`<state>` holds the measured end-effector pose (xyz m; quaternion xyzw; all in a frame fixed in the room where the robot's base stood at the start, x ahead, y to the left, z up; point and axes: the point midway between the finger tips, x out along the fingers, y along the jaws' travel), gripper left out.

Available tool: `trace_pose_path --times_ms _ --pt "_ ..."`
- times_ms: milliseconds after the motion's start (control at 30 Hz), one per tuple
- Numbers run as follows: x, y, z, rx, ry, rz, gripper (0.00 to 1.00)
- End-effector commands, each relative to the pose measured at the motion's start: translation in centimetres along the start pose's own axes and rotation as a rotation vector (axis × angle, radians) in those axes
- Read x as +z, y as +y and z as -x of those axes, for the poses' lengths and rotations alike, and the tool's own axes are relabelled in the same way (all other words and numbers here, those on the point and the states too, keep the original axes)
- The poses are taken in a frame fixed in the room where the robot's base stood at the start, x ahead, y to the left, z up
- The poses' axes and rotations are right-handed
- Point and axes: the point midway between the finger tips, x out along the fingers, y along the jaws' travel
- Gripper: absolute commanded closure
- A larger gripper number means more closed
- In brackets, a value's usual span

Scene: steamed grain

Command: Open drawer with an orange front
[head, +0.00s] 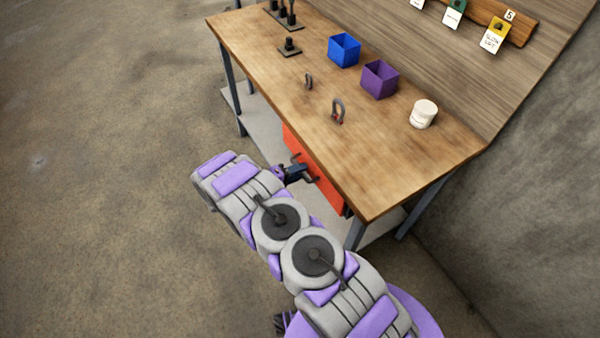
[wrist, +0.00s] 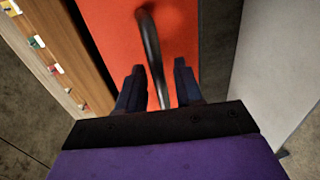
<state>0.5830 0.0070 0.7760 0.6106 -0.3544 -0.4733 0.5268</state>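The drawer's orange front (head: 328,187) is under the right part of the workbench in the head view, partly hidden by my arm and gripper. In the wrist view the orange front (wrist: 105,35) fills the upper middle. A dark curved bar handle (wrist: 151,52) stands out from it and runs down between my fingers. My gripper (wrist: 158,72) is open, with one dark finger on each side of the handle. A gap shows between the handle and the right finger; the left finger is close to it. In the head view my gripper (head: 300,174) is at the orange front.
The wooden workbench (head: 375,180) overhangs the drawer. On it stand a blue bin (head: 344,51), a purple bin (head: 380,79), a white tub (head: 424,114) and small metal shackles (head: 338,112). A bench leg (head: 356,233) is right of the drawer. The floor (head: 110,190) at left is clear.

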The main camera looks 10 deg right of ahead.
Motion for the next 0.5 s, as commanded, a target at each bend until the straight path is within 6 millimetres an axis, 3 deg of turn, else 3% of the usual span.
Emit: trace_pose_path --times_ms 400,500 --pt "-0.01 -0.02 -0.9 0.0 0.002 0.001 0.65" --pt "0.0 -0.02 -0.9 -0.001 0.002 0.001 0.72"
